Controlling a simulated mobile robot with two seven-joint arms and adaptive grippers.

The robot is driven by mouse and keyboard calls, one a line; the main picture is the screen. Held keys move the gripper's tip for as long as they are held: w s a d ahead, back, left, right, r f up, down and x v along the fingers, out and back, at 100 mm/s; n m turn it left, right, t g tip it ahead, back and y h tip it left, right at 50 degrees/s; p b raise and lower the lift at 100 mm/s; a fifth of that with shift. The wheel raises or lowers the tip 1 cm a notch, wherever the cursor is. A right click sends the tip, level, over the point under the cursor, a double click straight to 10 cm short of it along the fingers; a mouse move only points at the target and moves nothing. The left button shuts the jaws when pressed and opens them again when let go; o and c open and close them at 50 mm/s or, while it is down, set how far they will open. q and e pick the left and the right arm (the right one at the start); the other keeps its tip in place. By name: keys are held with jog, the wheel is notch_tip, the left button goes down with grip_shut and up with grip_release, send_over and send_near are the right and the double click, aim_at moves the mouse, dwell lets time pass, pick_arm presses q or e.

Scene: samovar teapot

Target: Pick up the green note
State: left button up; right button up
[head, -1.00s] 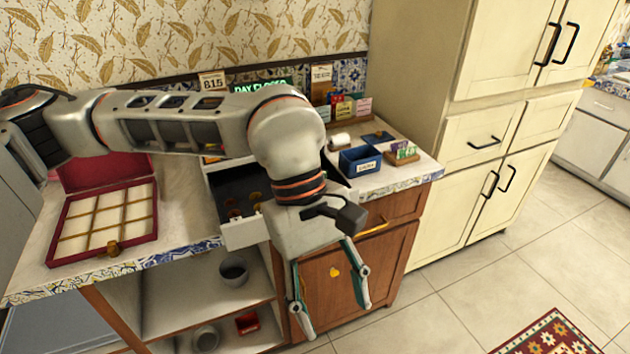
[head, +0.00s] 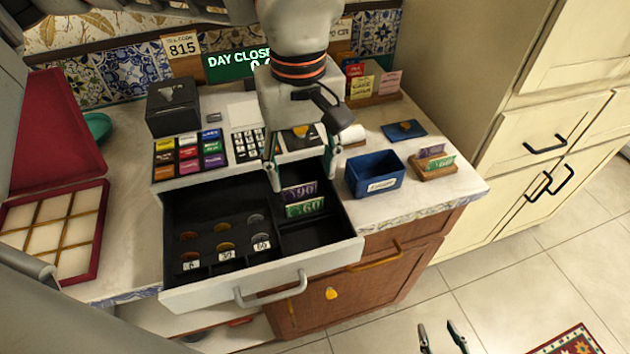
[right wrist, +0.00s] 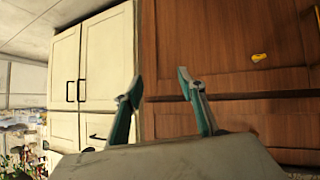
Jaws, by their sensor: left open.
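A green note (head: 305,208) marked 60 stands in a compartment of the open cash drawer (head: 330,255), just in front of a purple note (head: 299,191) marked 90. Another green note (head: 441,163) stands in a wooden holder (head: 434,173) on the counter at right, with a purple note behind it. My left gripper (head: 302,170) points down over the back of the drawer, open and empty, above and behind the notes in the picture. My right gripper (head: 442,338) is low at the bottom edge; in the right wrist view (right wrist: 160,88) its fingers are apart and empty.
A blue box (head: 375,175) stands right of the drawer. The register keys (head: 188,152) and a black box (head: 172,105) are behind it. A red case (head: 85,240) lies at left.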

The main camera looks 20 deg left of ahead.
aim_at(305, 202)
pick_arm(q)
jog(key=f, duration=0.2)
jog(key=shift+s+f, duration=0.25)
jog(key=shift+f, duration=0.1)
notch_tip(305, 202, down, 5)
jog(key=shift+d+r, duration=0.1)
jog(key=shift+d, duration=0.05)
jog(key=shift+w, duration=0.1)
jog(key=c, duration=0.3)
jog(key=shift+c, duration=0.2)
pick_arm(e)
jog(key=shift+s+f, duration=0.2)
jog(key=shift+s+f, duration=0.1)
jog(key=shift+s, duration=0.05)
